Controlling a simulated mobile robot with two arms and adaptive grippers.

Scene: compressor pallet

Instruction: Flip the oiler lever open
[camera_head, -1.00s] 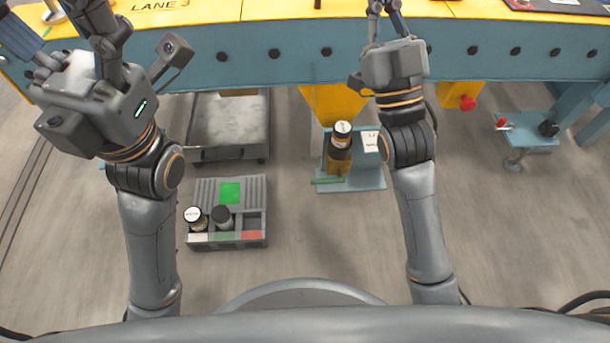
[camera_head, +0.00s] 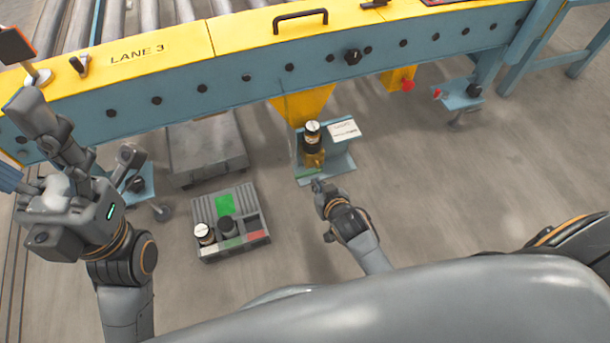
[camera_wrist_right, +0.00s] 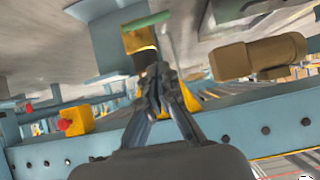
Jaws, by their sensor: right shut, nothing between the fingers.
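The oiler (camera_head: 313,145), a dark-topped unit with an amber bowl and white cap, stands on a blue bracket (camera_head: 340,163) under the conveyor. Its green lever (camera_head: 306,172) sticks out low at the front. The lever also shows in the right wrist view (camera_wrist_right: 146,22) as a straight green bar, beside the amber bowl (camera_wrist_right: 140,42). My right gripper (camera_head: 316,184) is shut and empty, just in front of and below the lever. In the right wrist view its fingertips (camera_wrist_right: 155,75) overlap the oiler; I cannot tell whether they touch. My left gripper (camera_head: 18,140) is open and empty at far left.
The blue and yellow conveyor (camera_head: 230,82) spans the back above the oiler. A grey tray (camera_head: 262,240) with two dark jars and a green pad sits on the floor to the left. A grey cart (camera_head: 205,150) stands behind it.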

